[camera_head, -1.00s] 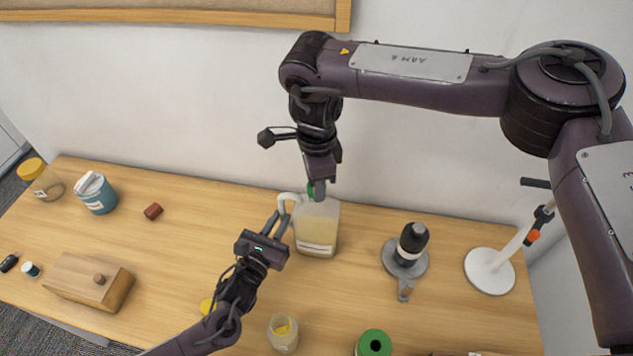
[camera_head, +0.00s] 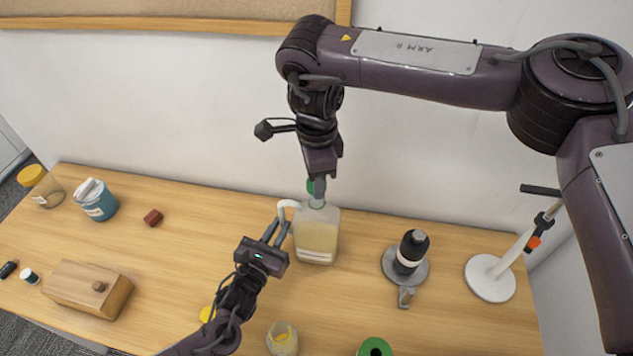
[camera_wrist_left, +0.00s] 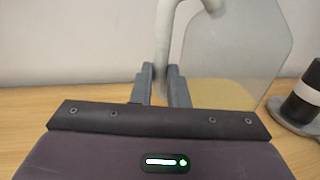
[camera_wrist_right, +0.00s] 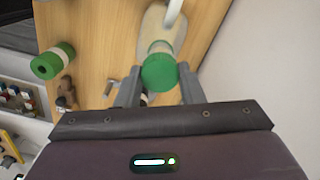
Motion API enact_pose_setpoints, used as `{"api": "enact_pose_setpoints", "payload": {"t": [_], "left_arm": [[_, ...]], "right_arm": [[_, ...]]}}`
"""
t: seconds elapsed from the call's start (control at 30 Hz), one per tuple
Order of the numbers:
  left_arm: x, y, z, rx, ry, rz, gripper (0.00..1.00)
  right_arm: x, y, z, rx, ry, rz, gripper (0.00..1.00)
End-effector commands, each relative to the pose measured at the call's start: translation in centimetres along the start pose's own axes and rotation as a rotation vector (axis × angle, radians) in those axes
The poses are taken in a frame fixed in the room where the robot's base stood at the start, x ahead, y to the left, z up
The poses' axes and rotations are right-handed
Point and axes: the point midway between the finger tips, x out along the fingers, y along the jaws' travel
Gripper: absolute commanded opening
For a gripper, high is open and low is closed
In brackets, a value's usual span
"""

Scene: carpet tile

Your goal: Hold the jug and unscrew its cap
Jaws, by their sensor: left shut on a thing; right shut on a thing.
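The jug (camera_head: 316,238) stands upright on the table, translucent with pale yellow liquid and a white handle (camera_head: 284,212). My left gripper (camera_head: 278,228) is shut on the handle; the left wrist view shows the handle (camera_wrist_left: 163,60) between its fingers. My right gripper (camera_head: 318,187) points down above the jug, shut on the green cap (camera_head: 311,186). The right wrist view shows the cap (camera_wrist_right: 160,72) between its fingers, with the jug's neck visible beyond it. The cap sits a little above the neck; I cannot tell if it is fully clear. The fingers partly hide it.
Right of the jug are a dark bottle (camera_head: 410,250) on a grey handled base and a white round-based stand (camera_head: 490,280). A jar (camera_head: 282,340) and green roll (camera_head: 374,348) are in front. A wooden box (camera_head: 85,288) and blue tub (camera_head: 95,200) are left.

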Motion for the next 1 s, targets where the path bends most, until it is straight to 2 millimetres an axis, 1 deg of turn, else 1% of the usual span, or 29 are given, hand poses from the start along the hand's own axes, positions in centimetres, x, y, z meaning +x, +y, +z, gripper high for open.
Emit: {"api": "enact_pose_setpoints", "payload": {"t": [0.03,0.13,0.2,0.37,0.4,0.57,0.87,0.97,1.0], "left_arm": [[0.0,0.0,0.0,0.0,0.001,0.001,0.0],[0.0,0.0,0.0,0.0,0.001,0.001,0.0],[0.0,0.0,0.0,0.0,0.001,0.001,0.0],[0.0,0.0,0.0,0.0,0.001,0.001,0.0],[0.0,0.0,0.0,0.0,0.001,0.001,0.18],[0.0,0.0,0.0,0.0,0.0,0.0,0.39],[-0.3,0.0,-0.1,0.0,0.001,-0.001,0.39],[-1.2,0.0,-0.2,0.0,0.002,-0.001,0.39],[-1.9,0.0,-0.3,0.001,0.003,-0.001,0.39]], "right_arm": [[-0.8,-0.1,0.0,0.0,-0.001,-0.003,0.07],[-1.9,0.0,0.0,0.0,0.0,-0.001,0.07],[-2.2,0.0,0.0,0.0,0.0,-0.001,0.07],[-2.2,0.0,0.0,0.0,0.0,0.0,0.07],[-2.2,0.0,0.0,0.0,0.0,0.0,0.07],[-2.2,0.0,0.0,0.0,0.0,0.0,0.07],[-2.1,0.0,0.0,0.0,0.0,0.0,0.07],[-1.9,0.0,0.0,0.0,0.0,0.0,0.07],[-1.8,0.0,0.0,0.0,0.0,0.0,0.07]]}}
